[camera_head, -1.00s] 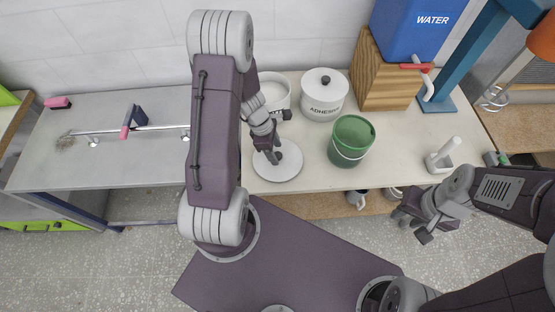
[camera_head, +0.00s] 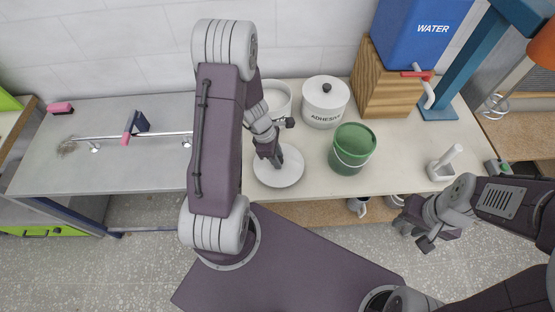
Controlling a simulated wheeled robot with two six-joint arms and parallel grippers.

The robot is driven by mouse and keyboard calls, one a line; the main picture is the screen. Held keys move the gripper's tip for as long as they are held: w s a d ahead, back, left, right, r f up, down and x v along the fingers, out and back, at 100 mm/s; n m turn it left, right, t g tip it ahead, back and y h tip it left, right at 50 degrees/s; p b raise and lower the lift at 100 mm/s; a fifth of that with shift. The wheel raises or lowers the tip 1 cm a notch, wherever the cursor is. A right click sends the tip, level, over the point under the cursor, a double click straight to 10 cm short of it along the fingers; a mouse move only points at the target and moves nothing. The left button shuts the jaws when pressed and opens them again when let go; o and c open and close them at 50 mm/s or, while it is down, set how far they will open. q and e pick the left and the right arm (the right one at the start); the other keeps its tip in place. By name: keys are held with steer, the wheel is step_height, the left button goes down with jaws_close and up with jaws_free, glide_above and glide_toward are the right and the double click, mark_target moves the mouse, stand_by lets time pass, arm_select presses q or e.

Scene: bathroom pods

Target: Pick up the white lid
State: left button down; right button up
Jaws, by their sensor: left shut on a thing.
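The white lid (camera_head: 287,176) is a round disc at the front of the pale counter, left of the green bucket. My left gripper (camera_head: 276,163) points down on the lid's middle and is shut on it; the gripper hides the part that it holds. I cannot tell whether the lid is lifted off the counter. An open white pot (camera_head: 276,94) stands behind, partly hidden by my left arm. My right gripper (camera_head: 416,235) hangs in front of the counter, away from the lid; its finger gap is not clear.
A lidded white adhesive pot (camera_head: 325,102) and a green bucket (camera_head: 352,148) stand right of the lid. A blue water tank (camera_head: 420,30) sits on a wooden stand (camera_head: 386,84). A white holder (camera_head: 444,165) is near the right counter edge. A squeegee (camera_head: 135,125) lies at left.

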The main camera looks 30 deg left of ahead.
mark_target(282, 161)
arm_select(q)
steer(key=r, duration=0.3)
steer(key=shift+s+d+r+p, duration=0.1)
steer(key=shift+d+r+p, duration=0.05)
steer(key=shift+d+p, duration=0.15)
steer(key=s+d+r+p, duration=0.1)
steer(key=s+d+r, duration=0.4)
steer(key=d, duration=0.5)
steer(key=shift+r, duration=0.7)
